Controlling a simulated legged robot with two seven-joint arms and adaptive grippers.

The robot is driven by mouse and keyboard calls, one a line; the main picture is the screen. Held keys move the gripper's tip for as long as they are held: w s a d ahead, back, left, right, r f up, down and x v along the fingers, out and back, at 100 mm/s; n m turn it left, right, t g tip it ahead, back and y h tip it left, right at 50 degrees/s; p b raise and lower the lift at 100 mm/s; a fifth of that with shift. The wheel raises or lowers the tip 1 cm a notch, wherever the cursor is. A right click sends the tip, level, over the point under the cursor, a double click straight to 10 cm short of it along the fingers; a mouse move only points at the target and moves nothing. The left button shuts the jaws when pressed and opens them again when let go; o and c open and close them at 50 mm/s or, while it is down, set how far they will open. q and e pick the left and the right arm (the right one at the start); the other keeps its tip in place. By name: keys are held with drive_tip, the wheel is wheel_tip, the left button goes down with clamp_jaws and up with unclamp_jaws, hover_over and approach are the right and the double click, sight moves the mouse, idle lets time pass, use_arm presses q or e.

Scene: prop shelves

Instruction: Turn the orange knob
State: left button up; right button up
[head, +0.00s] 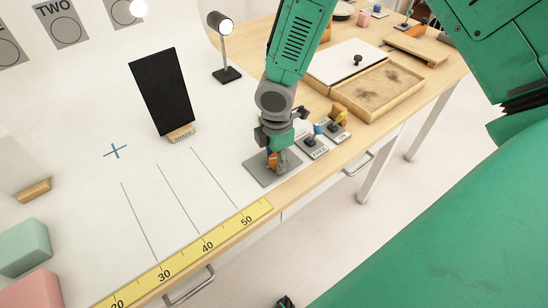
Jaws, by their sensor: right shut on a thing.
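The orange knob (272,160) sits on a grey plate (258,174) near the front edge of the table. Only a strip of orange shows, as the gripper covers most of it. My right gripper (278,163) reaches down from above and is shut on the knob, just over the plate. The knob's pointing angle is hidden. My left gripper is not clearly in view.
Beyond lies a shallow wooden tray (398,97). A black panel (162,92) and lamp (219,24) stand behind. A yellow ruler (190,259) lines the front edge.

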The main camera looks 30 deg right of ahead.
drive_tip(key=m+p, duration=0.1)
drive_tip(key=m, duration=0.2)
drive_tip(key=shift+w+d+r+p, duration=0.1)
drive_tip(key=shift+d+p, duration=0.05)
drive_tip(key=shift+p, duration=0.15)
drive_tip(key=m+p, duration=0.1)
drive_tip(key=m, duration=0.2)
drive_tip(key=shift+m, duration=0.4)
drive_tip(key=m+p, duration=0.1)
drive_tip(key=m, duration=0.3)
drive_tip(key=shift+m+p, duration=0.3)
drive_tip(key=shift+p, duration=0.1)
drive_tip(key=shift+m+p, duration=0.35)
drive_tip(key=shift+m, duration=1.15)
drive_tip(key=o, duration=1.1)
drive_tip(key=shift+o, duration=0.2)
